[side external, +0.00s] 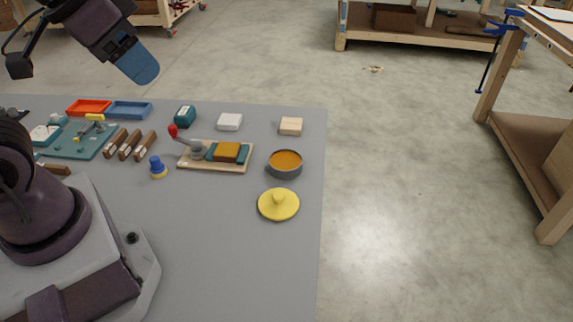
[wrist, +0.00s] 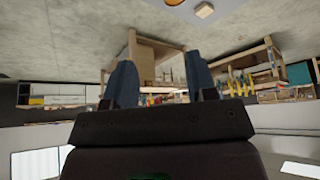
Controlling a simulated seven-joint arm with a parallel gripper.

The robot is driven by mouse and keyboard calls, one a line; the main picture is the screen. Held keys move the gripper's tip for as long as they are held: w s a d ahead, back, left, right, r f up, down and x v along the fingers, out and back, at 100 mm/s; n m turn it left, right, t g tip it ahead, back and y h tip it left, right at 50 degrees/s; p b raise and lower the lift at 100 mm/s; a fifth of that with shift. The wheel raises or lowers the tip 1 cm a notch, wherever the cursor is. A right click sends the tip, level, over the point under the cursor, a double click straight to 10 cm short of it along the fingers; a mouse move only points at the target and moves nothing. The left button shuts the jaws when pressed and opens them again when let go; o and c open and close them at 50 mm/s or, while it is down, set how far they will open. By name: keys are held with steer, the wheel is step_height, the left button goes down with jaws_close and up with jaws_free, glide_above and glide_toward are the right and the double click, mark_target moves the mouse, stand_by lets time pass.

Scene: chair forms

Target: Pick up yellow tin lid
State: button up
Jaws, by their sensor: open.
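The yellow tin lid (side external: 278,205) lies flat on the grey table, a round disc with a small knob on top, near the table's right edge. Just behind it stands an open grey tin (side external: 285,164) with orange contents. My gripper (side external: 141,66) is raised well above the table at the upper left, far from the lid. In the wrist view my gripper (wrist: 163,84) shows two blue fingers spread apart with nothing between them. The lid is not in the wrist view.
A board (side external: 216,157) with a red-handled tool and a brown block lies left of the tin. Orange (side external: 89,107) and blue (side external: 130,110) trays, a white block (side external: 229,122) and a wooden block (side external: 291,126) sit farther back. The table in front of the lid is clear.

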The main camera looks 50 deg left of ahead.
steer(key=shift+o, duration=0.6)
